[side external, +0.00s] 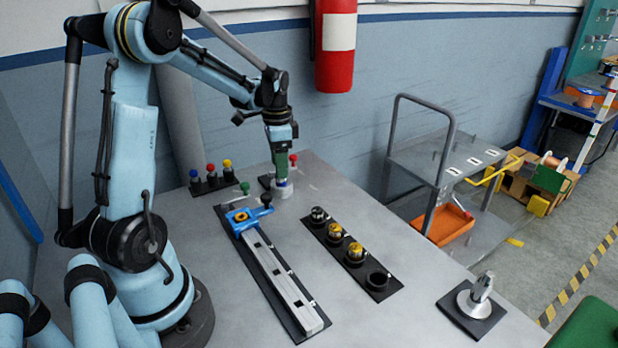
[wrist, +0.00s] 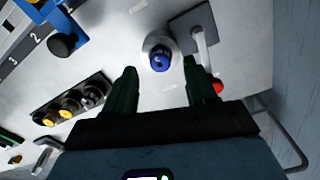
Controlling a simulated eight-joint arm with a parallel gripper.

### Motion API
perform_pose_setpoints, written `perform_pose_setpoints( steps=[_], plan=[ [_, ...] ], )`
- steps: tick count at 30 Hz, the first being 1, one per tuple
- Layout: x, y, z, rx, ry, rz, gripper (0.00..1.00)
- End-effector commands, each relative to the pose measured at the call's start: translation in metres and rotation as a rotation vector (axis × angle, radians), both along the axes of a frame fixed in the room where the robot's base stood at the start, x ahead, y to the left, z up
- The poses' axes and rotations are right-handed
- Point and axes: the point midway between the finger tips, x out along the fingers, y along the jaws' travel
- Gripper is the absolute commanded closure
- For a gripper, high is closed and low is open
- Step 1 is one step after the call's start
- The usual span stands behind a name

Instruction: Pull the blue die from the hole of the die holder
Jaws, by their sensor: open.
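The blue die (side external: 282,183) sits in the top of the pale round die holder (side external: 284,192) near the back of the table. In the wrist view the blue die (wrist: 160,61) shows as a blue ring with a darker centre, inside the pale holder (wrist: 151,42). My gripper (side external: 280,174) points down right over the die, its dark green fingers close to it. In the wrist view the two fingers of my gripper (wrist: 161,72) stand apart, one on each side of the die, with nothing held. I cannot tell whether the fingertips are level with the die.
A red knob (side external: 293,158) and a black plate with a grey handle (wrist: 196,32) stand close to the holder. A rack of coloured knobs (side external: 212,185) is left. A blue fixture with a long rail (side external: 265,258) and a black tray (side external: 376,281) lie in front.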

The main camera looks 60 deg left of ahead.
Motion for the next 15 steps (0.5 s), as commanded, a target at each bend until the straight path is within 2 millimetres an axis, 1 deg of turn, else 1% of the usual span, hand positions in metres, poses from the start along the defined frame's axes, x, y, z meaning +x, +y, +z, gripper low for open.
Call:
perform_pose_setpoints(
  steps=[1,3,6,10,15],
  plan=[
    [0.000,0.000,-0.007,0.000,0.000,0.000,0.44],
    [0.000,0.000,-0.014,0.000,0.000,0.000,0.44],
    [0.000,0.000,-0.021,0.000,0.000,0.000,0.44],
    [0.000,0.000,-0.026,0.000,0.000,0.000,0.44],
    [0.000,0.000,-0.026,0.000,0.000,0.000,0.44]
  ],
)
